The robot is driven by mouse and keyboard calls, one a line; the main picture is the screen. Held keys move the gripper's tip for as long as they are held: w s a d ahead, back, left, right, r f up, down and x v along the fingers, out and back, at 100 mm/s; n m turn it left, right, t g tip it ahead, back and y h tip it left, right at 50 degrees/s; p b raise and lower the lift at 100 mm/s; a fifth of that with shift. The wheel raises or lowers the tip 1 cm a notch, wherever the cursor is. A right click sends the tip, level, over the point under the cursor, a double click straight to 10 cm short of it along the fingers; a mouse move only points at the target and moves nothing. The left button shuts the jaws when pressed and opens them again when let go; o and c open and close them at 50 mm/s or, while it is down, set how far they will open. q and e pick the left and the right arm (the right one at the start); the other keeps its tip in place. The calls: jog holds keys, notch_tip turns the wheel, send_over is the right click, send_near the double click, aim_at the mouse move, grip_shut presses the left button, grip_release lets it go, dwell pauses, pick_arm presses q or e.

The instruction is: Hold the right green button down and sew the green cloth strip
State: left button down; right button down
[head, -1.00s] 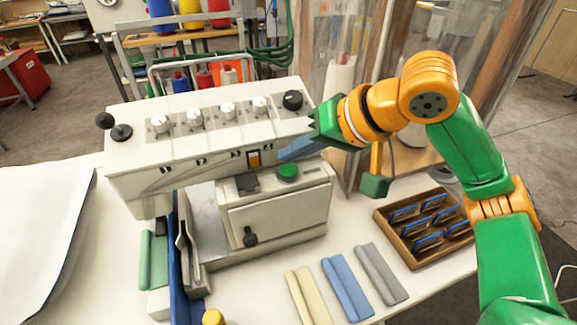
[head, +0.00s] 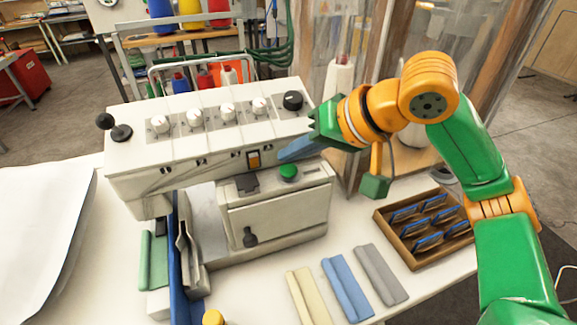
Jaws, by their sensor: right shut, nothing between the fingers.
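The green button (head: 288,172) is a round cap on top of the lower housing of the white sewing machine (head: 150,180). My right gripper (head: 283,156) is shut and empty. Its blue fingers point left, just above and behind the button in the picture. I cannot tell whether they touch it, and the button's top shows uncovered. The green cloth strip (head: 153,262) lies at the left end of the machine, beside an upright blue part (head: 181,255). The strip's far end is hidden under the machine head. My left gripper is not in view.
Cream (head: 308,297), blue (head: 347,288) and grey (head: 380,273) cloth strips lie on the white table in front of the machine. A wooden tray (head: 412,264) with several blue-edged pieces stands at right. A white sheet (head: 40,235) covers the left.

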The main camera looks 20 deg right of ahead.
aim_at(293, 171)
dwell(0.4)
jog(key=shift+f, duration=0.4)
jog(key=shift+f+b, duration=0.35)
jog(key=shift+f, duration=0.2)
dwell(0.5)
jog(key=shift+r, duration=0.1)
dwell(2.1)
jog(key=shift+r+p, duration=0.85)
jog(key=shift+p, duration=0.35)
notch_tip(293, 171, up, 5)
jog(key=p, duration=0.6)
jog(key=shift+r, duration=0.15)
